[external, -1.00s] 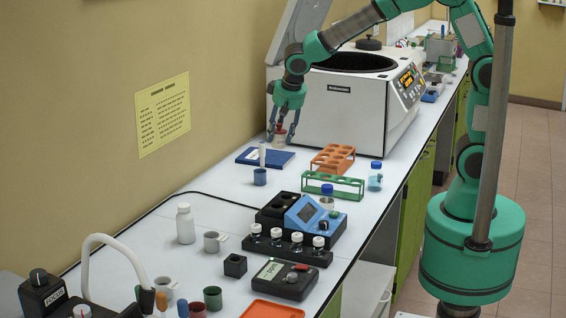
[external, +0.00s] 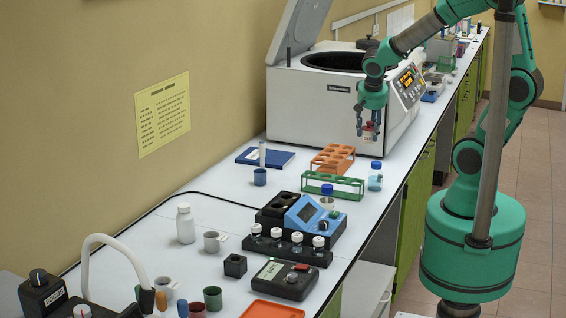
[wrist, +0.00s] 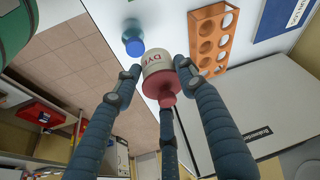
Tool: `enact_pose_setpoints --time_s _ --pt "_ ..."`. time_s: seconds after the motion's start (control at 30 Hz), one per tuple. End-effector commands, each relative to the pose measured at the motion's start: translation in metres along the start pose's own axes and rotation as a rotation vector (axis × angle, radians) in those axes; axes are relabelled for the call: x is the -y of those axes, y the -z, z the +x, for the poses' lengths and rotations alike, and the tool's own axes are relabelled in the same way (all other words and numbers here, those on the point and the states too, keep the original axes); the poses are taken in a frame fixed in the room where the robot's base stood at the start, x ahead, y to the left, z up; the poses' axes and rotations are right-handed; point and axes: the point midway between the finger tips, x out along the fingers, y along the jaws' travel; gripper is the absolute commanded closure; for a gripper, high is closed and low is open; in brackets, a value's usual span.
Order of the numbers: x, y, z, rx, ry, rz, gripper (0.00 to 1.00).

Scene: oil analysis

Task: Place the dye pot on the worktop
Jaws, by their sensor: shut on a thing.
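The dye pot (wrist: 160,75) is a small whitish pot with a red part and the letters "DYE" on it. My gripper (external: 368,130) is shut on the dye pot and holds it in the air, in front of the white centrifuge, above the right part of the bench. In the wrist view my gripper's fingers (wrist: 155,85) close around the pot. The worktop (external: 215,195) is a long pale bench top along the wall. The pot also shows small between the fingers in the external view (external: 369,133).
The orange rack (external: 333,158), green rack (external: 333,185) and a blue-capped bottle (external: 375,177) stand below and in front of my gripper. The open centrifuge (external: 330,110) stands behind it. A blue book (external: 265,157) lies left. The bench's right edge drops to the floor.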

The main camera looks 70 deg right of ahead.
Motion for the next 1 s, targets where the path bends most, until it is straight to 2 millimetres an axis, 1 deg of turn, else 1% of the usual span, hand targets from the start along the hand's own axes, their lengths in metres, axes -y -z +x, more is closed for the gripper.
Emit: enact_pose_setpoints --time_s 0.03,0.1,0.2,0.3,0.5,0.67,0.7,1.0 --pt "-0.017 -0.001 0.003 0.0 -0.011 0.027 0.92" --pt "-0.037 -0.004 0.007 0.001 -0.026 0.063 0.92" --pt "-0.062 -0.009 0.012 0.002 -0.044 0.107 0.92" --pt "-0.081 -0.014 0.016 0.004 -0.058 0.142 0.92" --pt "-0.111 -0.023 0.022 0.005 -0.082 0.195 0.92" --pt "-0.129 -0.03 0.027 0.006 -0.097 0.231 0.92" --pt "-0.128 -0.035 0.037 0.01 -0.099 0.225 0.92" --pt "-0.124 -0.054 0.09 0.008 -0.096 0.224 0.92"
